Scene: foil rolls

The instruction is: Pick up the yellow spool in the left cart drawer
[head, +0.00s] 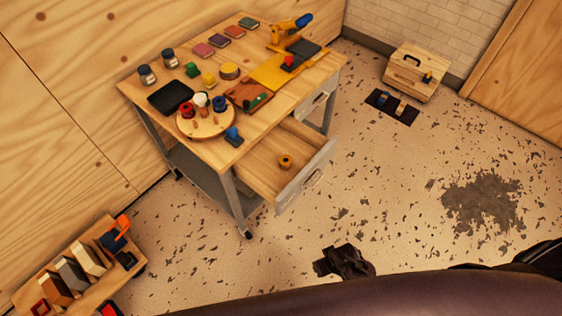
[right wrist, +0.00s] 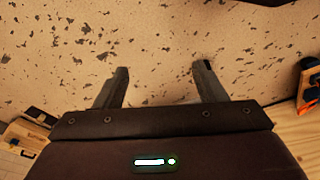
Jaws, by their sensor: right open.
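The yellow spool (head: 285,161) lies on the bottom of the open left cart drawer (head: 262,178), towards its front panel, in the head view. It is small and round with a dark centre hole. The drawer is pulled out from the wooden-topped cart (head: 300,85). My right gripper (right wrist: 162,72) is open and empty, its two dark fingers apart over bare floor in the right wrist view. The spool and drawer do not show there. A dark part of mine shows low in the head view, apart from the drawer; I cannot tell which arm it is.
A turntable (head: 207,124), a black tray (head: 170,97) and several small things crowd the cart top. The right drawer (head: 316,104) is closed. A low rack (head: 85,268) stands at lower left, a wooden toolbox (head: 414,72) at the back right.

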